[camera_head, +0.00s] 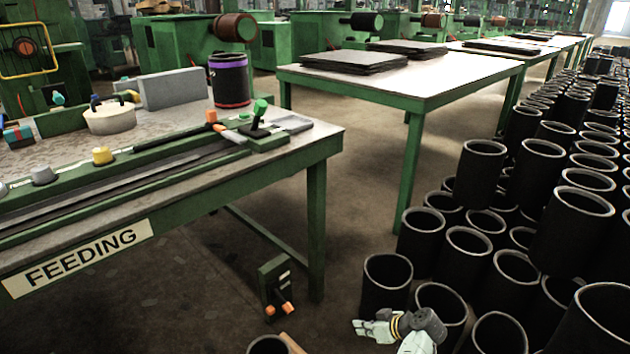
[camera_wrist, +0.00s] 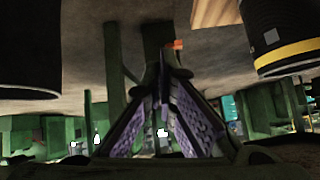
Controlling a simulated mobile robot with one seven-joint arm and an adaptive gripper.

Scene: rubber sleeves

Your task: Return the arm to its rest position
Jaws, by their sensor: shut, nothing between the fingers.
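My gripper (camera_head: 370,328) shows at the bottom of the head view, to the right of the feeding table, with its fingers pointing left. It is beside the near sleeves of the stack, with one black sleeve (camera_head: 386,288) just behind it. The gap between gripper and sleeve cannot be judged. In the wrist view my gripper (camera_wrist: 167,72) has its two purple-padded fingers drawn together at the tips, with nothing held. Only a short pale piece of my arm shows in the head view.
Many black rubber sleeves (camera_head: 467,256) are stacked on the right. The green feeding table (camera_head: 75,258) stands left, a second table (camera_head: 440,85) with flat dark sheets behind it. Bare floor (camera_head: 340,225) lies between. In the wrist view, a dark yellow-banded cylinder (camera_wrist: 285,35) is upper right.

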